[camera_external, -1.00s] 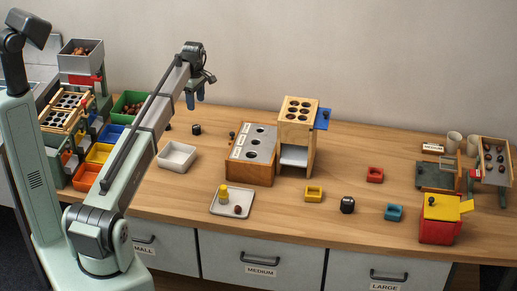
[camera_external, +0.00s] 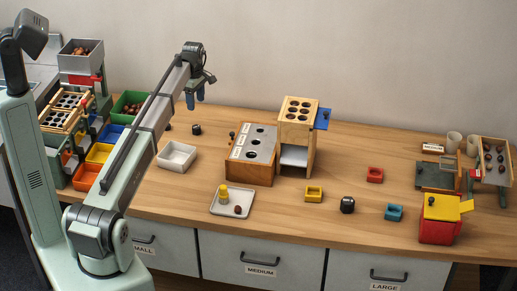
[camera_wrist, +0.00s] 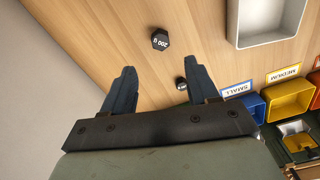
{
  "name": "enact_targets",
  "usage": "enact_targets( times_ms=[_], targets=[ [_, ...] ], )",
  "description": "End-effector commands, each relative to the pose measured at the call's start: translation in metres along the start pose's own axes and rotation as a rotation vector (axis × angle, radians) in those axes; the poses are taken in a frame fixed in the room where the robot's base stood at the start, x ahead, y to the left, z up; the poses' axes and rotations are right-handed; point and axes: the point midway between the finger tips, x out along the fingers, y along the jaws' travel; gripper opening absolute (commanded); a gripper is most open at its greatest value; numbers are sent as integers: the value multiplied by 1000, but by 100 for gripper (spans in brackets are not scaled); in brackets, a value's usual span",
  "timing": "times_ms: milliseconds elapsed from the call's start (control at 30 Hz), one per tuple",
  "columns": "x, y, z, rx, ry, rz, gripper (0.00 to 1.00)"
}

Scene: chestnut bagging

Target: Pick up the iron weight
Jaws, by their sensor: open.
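A small black weight (camera_wrist: 160,40) marked "200 g" stands on the wooden table in the wrist view, just beyond my fingertips. It appears to be the black piece (camera_external: 196,129) below my gripper in the external view. My gripper (camera_external: 195,101) is open and empty above the table. In the wrist view my gripper (camera_wrist: 160,68) shows two dark blue fingers spread apart, with nothing between the tips. A larger dark piece (camera_external: 347,204) with a pale mark stands at the front right of the table; I cannot tell if it is a weight.
A white tray (camera_external: 177,156) stands near the black weight. A small shiny knob-like thing (camera_wrist: 181,83) lies by my right-hand fingertip. Coloured bins (camera_external: 98,153) stand at left. A wooden box with holes (camera_external: 254,153) and a taller stand (camera_external: 297,112) stand in the middle.

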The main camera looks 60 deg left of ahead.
Motion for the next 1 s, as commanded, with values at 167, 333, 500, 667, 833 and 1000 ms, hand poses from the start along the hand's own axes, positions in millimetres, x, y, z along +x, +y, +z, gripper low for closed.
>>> enact_targets(
  times_ms=[167,333,500,667,833,1000],
  targets=[
    [0,0,0,0,0,0,59],
    [0,0,0,0,0,0,68],
    [0,0,0,0,0,0,74],
    [-2,0,0,0,0,0,74],
    [-30,1,0,0,1,4,74],
    [-71,2,0,0,1,3,74]
  ],
)
